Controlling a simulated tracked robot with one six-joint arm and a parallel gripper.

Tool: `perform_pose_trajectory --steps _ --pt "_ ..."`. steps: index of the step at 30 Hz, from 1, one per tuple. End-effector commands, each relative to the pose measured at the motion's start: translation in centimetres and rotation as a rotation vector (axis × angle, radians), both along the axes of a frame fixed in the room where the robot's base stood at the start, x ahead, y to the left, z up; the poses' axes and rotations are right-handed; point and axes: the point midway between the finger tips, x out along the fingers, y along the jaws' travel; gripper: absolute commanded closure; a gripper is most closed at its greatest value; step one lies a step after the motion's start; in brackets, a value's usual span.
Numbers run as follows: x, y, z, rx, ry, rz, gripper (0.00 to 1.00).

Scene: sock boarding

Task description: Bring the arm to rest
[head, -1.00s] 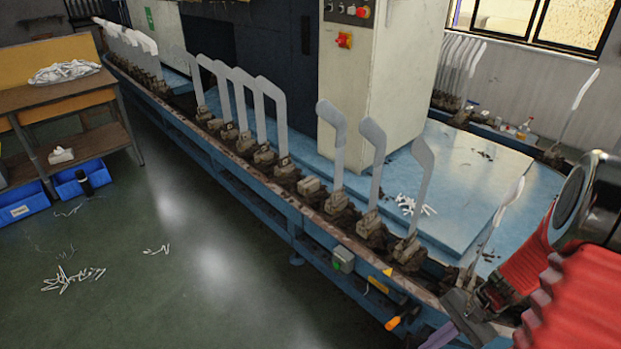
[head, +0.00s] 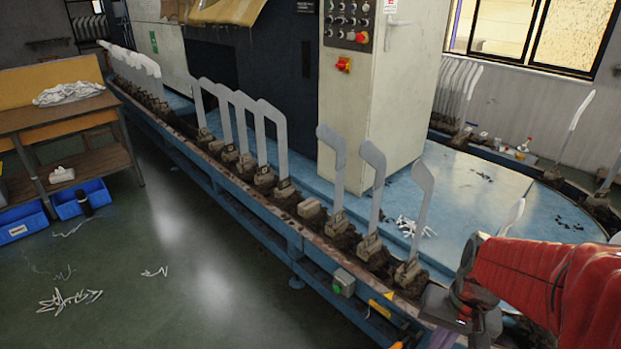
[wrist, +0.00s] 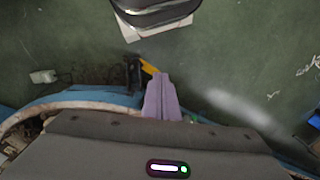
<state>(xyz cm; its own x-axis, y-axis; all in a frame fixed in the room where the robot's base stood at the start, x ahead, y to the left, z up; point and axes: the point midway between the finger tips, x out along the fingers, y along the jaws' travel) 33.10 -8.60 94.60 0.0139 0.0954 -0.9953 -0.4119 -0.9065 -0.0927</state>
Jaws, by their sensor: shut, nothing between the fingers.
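My gripper (wrist: 159,80) shows in the wrist view as two purple fingers pressed together, with nothing between them. It points down toward the green floor near the blue machine edge. In the head view my red-sleeved arm reaches in from the right, and the purple fingers (head: 443,338) are partly cut off at the bottom edge. The row of grey foot-shaped boards (head: 419,210) stands upright on the machine's rim, to the left of my arm. One board (head: 512,217) is partly hidden behind the arm.
The blue machine platform (head: 470,190) fills the middle and right. An orange-handled tool (head: 385,304) hangs on its front side. A wooden bench (head: 65,117) with blue bins (head: 80,199) stands at left. White socks (head: 70,300) lie on the open floor.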

Motion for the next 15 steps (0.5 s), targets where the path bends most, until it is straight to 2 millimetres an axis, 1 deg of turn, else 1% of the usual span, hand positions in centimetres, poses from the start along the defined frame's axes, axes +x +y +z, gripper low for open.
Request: perform_pose_trajectory --steps 1,3,15 --pt "-0.1 0.4 0.8 -0.018 -0.024 0.027 1.00" --pt "-0.4 0.8 1.8 -0.043 -0.051 0.060 1.00" --pt "-1.9 3.5 7.1 -0.157 -0.227 0.224 1.00"
